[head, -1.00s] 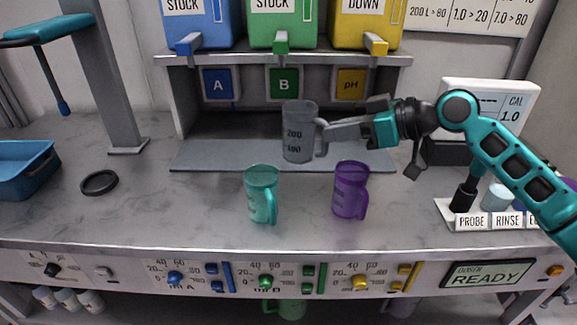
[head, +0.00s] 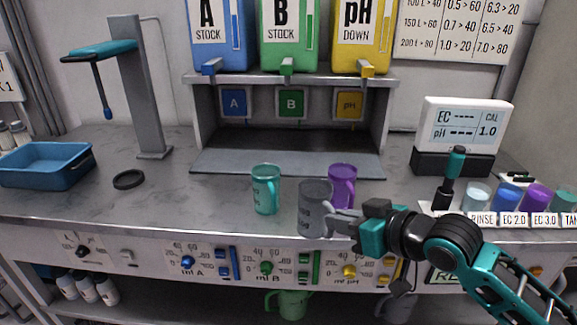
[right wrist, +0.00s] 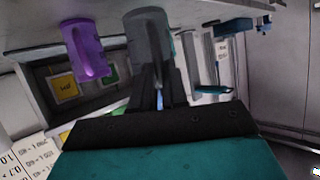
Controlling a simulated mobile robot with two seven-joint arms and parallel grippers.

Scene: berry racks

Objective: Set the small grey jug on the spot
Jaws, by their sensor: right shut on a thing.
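My right gripper (head: 345,222) is shut on the small grey jug (head: 313,212), at its handle side. The jug is upright near the front edge of the counter, in front of the purple jug (head: 342,180) and to the right of the teal jug (head: 265,190). I cannot tell whether its base touches the counter. In the right wrist view the grey jug (right wrist: 146,32) is between the fingers (right wrist: 155,85), with the purple jug (right wrist: 84,50) to its left. My left gripper is not in view.
A blue tray (head: 45,166) stands at the far left beside a grey post (head: 146,90). A rack (head: 290,79) with stock containers stands behind. A meter (head: 464,130) and several small cups are at the right. The counter between ring and teal jug is clear.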

